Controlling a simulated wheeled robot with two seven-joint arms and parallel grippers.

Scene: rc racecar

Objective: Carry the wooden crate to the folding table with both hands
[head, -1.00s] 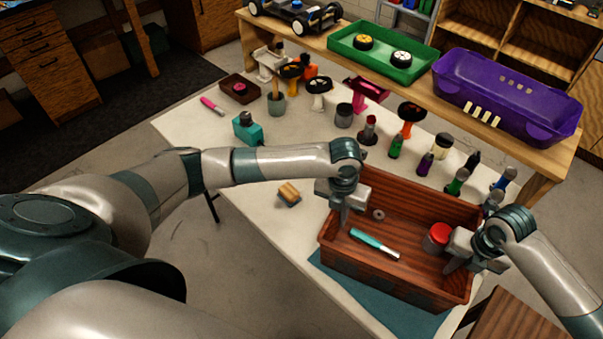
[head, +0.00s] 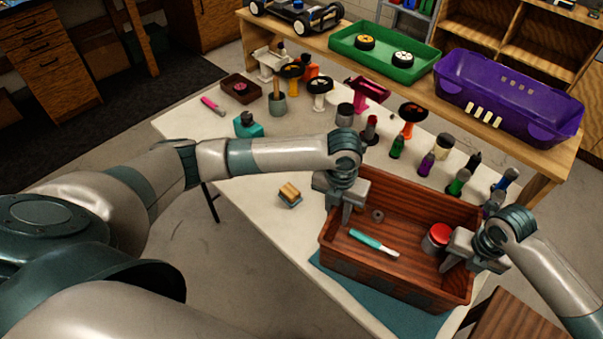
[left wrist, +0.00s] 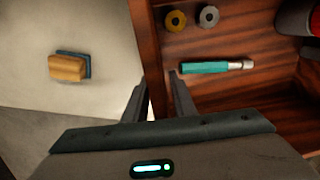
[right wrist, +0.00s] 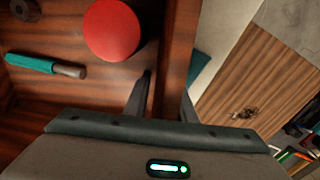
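The wooden crate (head: 395,285) is reddish brown and open-topped. It stands level at the near right end of the white-topped table (head: 235,185), which has thin dark legs and looks like the folding table, partly over a teal mat (head: 420,318). Inside lie a teal-handled tool (head: 375,242), a red-topped can (head: 437,236) and small rings (left wrist: 208,16). My left gripper (left wrist: 157,80) straddles the crate's left wall, one finger on each side, with small gaps. My right gripper (right wrist: 167,82) straddles the right wall likewise, with a gap at the inner finger. Both look open.
Several bottles (head: 456,182) and small parts stand along the table's back. A wood-and-blue block (head: 290,194) lies left of the crate. Behind is a wooden bench with a green tray (head: 383,55) and purple bin (head: 505,100). A brown wooden surface (head: 510,318) is at lower right.

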